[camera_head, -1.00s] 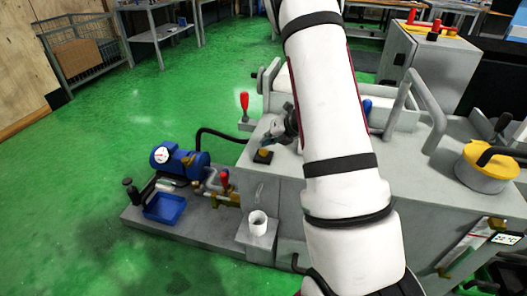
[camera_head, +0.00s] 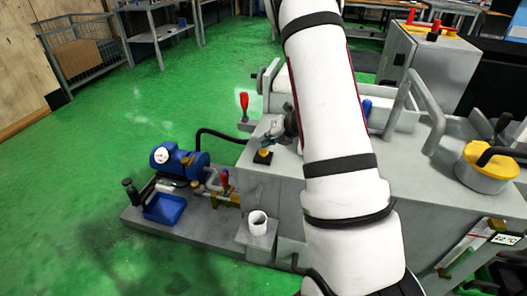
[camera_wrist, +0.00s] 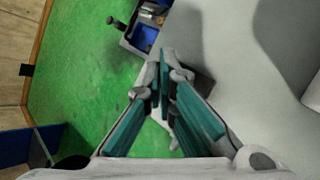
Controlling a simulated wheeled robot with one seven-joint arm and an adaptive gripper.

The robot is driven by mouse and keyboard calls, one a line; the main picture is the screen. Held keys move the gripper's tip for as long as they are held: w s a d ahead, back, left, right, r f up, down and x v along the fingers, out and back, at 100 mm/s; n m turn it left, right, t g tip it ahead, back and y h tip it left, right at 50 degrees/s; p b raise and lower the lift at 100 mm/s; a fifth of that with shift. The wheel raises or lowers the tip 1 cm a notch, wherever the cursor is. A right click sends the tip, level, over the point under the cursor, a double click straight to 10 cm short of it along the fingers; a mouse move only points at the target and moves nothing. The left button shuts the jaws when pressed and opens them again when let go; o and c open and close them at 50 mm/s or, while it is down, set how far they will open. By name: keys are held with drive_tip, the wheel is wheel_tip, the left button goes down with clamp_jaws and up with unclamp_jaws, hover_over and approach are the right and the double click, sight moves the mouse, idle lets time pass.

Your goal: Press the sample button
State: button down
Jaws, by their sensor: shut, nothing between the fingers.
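The sample button, which I take to be the small yellow button (camera_head: 263,154) on a dark base, is on the top of the grey machine housing (camera_head: 275,190) near its left edge. My gripper (camera_head: 267,146) is shut and empty, with its fingertips pointing down at the button. The fingertips appear to reach the button's top, but I cannot tell for sure whether they touch. In the wrist view, my gripper (camera_wrist: 164,68) shows its closed teal-padded fingers. They hide the button there, and only part of a dark base (camera_wrist: 203,82) shows behind them.
A red-handled lever (camera_head: 244,103) stands just behind the button. A blue pump (camera_head: 180,160), a blue tray (camera_head: 164,207) and a white cup (camera_head: 258,223) are lower left. A yellow-lidded pot (camera_head: 487,168) is at right. My arm hides the housing's middle. Green floor at left is clear.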

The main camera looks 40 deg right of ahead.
sight(266, 150)
drive_tip(key=shift+f, duration=0.1)
drive_tip(key=shift+f+b, duration=0.35)
drive_tip(key=shift+b, duration=0.1)
drive_tip(key=shift+f+b, duration=0.5)
drive_tip(key=shift+f, duration=0.1)
idle(0.6)
drive_tip(key=shift+r, duration=0.1)
drive_tip(key=shift+r+p, duration=0.75)
drive_tip(key=shift+r, duration=0.2)
wheel_tip(266, 150, up, 5)
drive_tip(key=p, duration=0.4)
idle(0.9)
